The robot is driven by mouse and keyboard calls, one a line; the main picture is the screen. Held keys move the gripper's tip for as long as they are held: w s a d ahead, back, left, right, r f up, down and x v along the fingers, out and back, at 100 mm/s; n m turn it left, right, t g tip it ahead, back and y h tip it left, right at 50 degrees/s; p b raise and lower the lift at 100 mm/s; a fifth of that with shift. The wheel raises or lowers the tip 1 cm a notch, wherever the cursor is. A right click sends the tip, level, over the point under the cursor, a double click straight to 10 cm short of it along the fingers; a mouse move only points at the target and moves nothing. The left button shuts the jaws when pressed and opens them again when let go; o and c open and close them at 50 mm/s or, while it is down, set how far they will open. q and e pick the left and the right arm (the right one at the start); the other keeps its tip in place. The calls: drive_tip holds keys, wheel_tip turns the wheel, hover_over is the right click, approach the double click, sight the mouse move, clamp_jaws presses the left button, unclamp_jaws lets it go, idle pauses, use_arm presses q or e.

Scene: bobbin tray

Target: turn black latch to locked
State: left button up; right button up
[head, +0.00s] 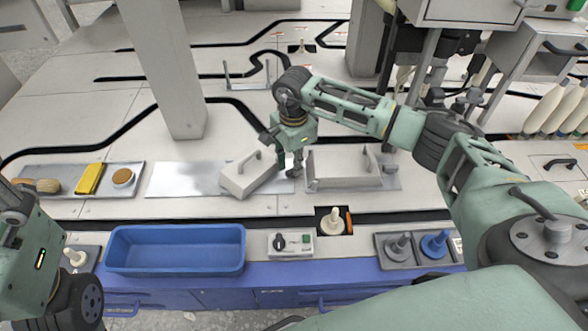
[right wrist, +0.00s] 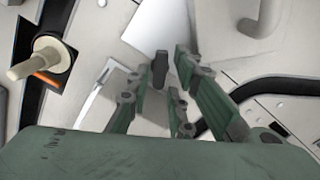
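The black latch (right wrist: 160,65) shows in the right wrist view as a short dark bar on a pale surface. It lies between the fingertips of my right gripper (right wrist: 163,74), with no clear contact visible. My right gripper (head: 289,167) is open and points down near the middle of the head view, between a tilted grey cover with a handle (head: 243,180) and a second grey cover (head: 335,185). In the head view the fingers hide the latch. My left arm shows at the left edge, but its gripper fingers do not.
A blue bin (head: 175,266) and a small switch box with a black knob (head: 291,253) stand along the front. A bobbin (head: 334,223) stands in a dark recess. More bobbins (head: 435,244) stand in a grey tray at right. A tray with a yellow block (head: 90,178) lies left.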

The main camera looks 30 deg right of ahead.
drive_tip(key=shift+f, duration=0.7)
clamp_jaws()
